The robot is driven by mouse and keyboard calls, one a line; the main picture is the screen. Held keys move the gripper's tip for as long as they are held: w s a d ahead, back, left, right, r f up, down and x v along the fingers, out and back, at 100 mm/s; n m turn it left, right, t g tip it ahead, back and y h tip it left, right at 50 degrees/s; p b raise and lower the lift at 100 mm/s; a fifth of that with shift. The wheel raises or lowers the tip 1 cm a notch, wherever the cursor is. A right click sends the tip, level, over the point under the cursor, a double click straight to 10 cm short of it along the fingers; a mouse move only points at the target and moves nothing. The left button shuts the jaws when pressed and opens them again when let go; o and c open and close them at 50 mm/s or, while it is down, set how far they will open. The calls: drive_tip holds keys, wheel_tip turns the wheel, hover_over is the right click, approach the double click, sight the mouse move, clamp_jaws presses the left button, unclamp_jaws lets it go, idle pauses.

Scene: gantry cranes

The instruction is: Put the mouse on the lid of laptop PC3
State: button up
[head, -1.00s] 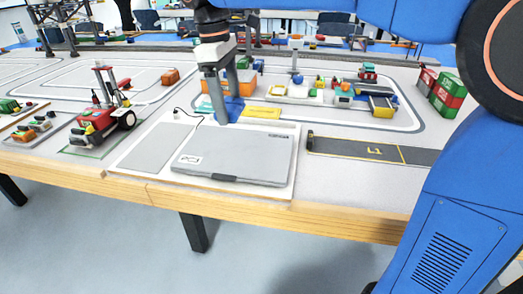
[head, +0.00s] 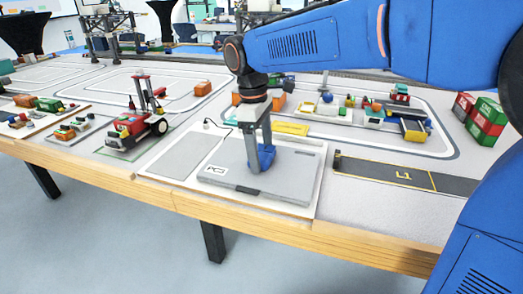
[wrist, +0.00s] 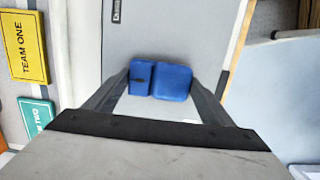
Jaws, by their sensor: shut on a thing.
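The grey laptop PC3 (head: 293,176) lies shut on a white board, with its label on the front left of the lid. My gripper (head: 260,154) points down over the middle of the lid. It is shut on the blue mouse (head: 264,163), which is at or just above the lid; I cannot tell if they touch. In the wrist view the mouse (wrist: 172,82) sits between the fingertips (wrist: 160,84), with the grey lid (wrist: 180,35) behind it.
A grey pad (head: 186,156) is left of the laptop, with a thin cable behind. A yellow sign (head: 290,129) lies behind it, and a dark L1 strip (head: 388,172) right. A red toy vehicle (head: 128,127) stands left, stacked containers (head: 480,118) at the right.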

drive_tip(key=o, duration=1.1)
drive_tip(key=shift+f, duration=0.1)
drive_tip(key=r, duration=0.4)
drive_tip(key=a+r, duration=0.1)
drive_tip(key=r, duration=0.7)
drive_tip(key=shift+w+a+r, duration=0.1)
drive_tip(key=shift+w+a, duration=0.1)
drive_tip(key=shift+w, duration=0.05)
